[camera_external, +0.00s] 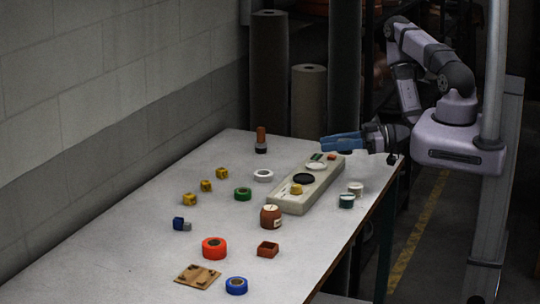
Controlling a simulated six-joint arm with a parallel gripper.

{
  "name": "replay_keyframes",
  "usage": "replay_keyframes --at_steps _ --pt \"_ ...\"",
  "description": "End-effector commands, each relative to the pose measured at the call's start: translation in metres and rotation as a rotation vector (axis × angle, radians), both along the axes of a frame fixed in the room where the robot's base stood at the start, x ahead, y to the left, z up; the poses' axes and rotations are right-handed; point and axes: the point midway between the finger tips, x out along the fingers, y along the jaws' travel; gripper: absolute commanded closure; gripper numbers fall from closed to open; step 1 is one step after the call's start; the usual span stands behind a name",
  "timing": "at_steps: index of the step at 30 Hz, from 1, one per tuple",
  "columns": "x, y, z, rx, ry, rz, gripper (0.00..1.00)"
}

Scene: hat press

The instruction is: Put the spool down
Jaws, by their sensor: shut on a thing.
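My gripper (324,142) has blue fingers and reaches in from the right, low above the far right end of the table. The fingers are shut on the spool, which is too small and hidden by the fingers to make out. Below and just left of the fingers is the far end of a long beige board (289,206). On the board are a black disc (304,178), a white disc (316,166), a yellow piece (296,189), and small green (317,157) and red (331,157) pieces.
The white table (130,262) holds several tape rolls, including a red one (214,248), plus yellow blocks (206,185), a brown jar (270,217) and a wooden plate (198,276). A wall borders the left.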

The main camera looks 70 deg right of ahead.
Motion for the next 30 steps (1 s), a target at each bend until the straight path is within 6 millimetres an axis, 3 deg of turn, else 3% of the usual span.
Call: replay_keyframes --at_steps 9,15,30 --pt "-0.018 -0.043 -0.005 0.014 0.0 -0.241 0.88" --pt "-0.033 -0.061 -0.013 0.004 0.007 -0.364 0.88" --pt "-0.042 -0.07 -0.019 -0.007 0.01 -0.427 0.88"
